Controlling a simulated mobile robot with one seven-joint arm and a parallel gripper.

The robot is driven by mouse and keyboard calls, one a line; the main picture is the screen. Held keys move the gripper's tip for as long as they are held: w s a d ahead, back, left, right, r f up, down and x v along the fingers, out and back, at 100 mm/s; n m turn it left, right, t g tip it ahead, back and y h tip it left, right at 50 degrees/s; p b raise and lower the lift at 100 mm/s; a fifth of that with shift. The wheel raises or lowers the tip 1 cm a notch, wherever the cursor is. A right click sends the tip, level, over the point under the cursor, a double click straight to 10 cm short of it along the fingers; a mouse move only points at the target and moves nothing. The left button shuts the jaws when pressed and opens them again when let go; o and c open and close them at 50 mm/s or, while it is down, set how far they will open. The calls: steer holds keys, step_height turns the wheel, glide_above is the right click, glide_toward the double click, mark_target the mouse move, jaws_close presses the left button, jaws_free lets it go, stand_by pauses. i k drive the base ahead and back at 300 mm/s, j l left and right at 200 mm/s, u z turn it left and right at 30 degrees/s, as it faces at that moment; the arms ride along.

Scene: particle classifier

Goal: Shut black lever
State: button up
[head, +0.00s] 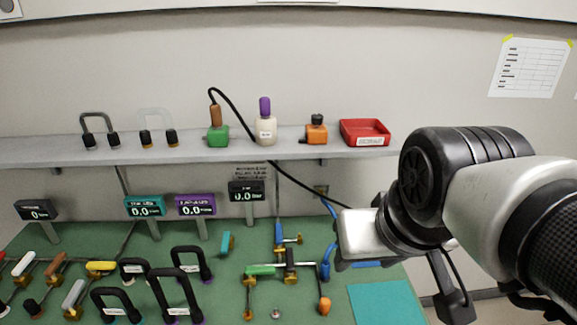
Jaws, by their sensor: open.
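A small black lever (290,257) stands on brass-coloured fittings in the pipe assembly, right of centre on the green bench. A blue lever stands just behind it and a green lever lies to its left. Another black handle (32,307) shows at the lower left on a separate fitting; I cannot tell for certain which one the task means. My gripper (341,262) is right of the pipe assembly, apart from the black lever. Its white hand faces left and down; its fingertips are hard to make out against blue parts. It appears open and empty.
Black-handled frames (174,280) crowd the bench left of the assembly. An orange bulb (325,306) stands to its front right. Display posts (247,191) stand behind it, below a grey shelf (60,150) with bottles and a red tray (365,133). A teal mat (388,303) lies clear at right.

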mark_target(288, 251)
steer(key=k, duration=0.55)
steer(key=k+j+z, duration=0.2)
steer(key=j, duration=0.2)
steer(key=j+z, duration=0.2)
steer(key=j, duration=0.2)
steer(key=k+j+z, duration=0.2)
steer(key=j, duration=0.2)
